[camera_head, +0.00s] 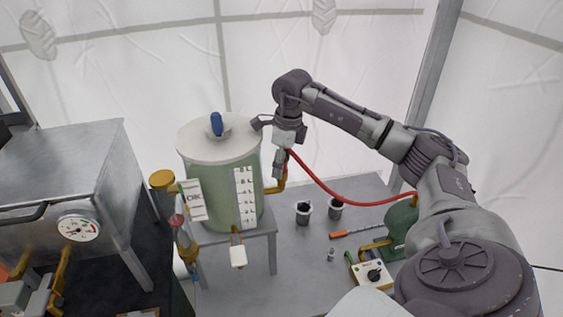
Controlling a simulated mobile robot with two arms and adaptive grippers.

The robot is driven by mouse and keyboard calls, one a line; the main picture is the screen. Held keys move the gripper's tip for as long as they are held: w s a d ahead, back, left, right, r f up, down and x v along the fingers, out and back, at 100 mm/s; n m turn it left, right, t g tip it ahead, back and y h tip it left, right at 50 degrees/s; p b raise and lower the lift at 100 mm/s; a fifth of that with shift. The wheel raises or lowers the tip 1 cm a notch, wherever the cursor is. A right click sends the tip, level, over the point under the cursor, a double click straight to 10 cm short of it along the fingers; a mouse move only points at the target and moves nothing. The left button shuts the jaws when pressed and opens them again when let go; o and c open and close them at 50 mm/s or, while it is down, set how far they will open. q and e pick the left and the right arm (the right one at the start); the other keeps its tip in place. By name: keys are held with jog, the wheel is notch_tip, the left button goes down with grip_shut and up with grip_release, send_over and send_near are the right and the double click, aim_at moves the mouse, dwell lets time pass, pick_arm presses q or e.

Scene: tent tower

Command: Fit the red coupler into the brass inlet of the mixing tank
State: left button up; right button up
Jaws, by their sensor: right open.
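The mixing tank (222,185) is a pale green drum with a white lid, a blue lid knob and a level scale, standing on a grey stand. A brass elbow pipe (276,188), which looks like the brass inlet, comes out of its right side and turns upward. My right gripper (281,166) points down at the top of this elbow and is open. A red hose (350,199) runs from beside the gripper down to the right. The red coupler cannot be made out at the hose end; the gripper and wrist cover that spot.
A metal cabinet with a gauge (78,228) stands at the left. Two dark cups (303,212), an orange-handled tool (356,232), a control box with a black knob (372,274) and a green vessel (399,222) stand on the grey surface at right. My right arm spans above them.

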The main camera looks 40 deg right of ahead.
notch_tip(320, 180, up, 12)
jog(key=s, duration=0.1)
jog(key=shift+d, duration=0.35)
jog(key=shift+s+f, duration=0.15)
dwell(0.5)
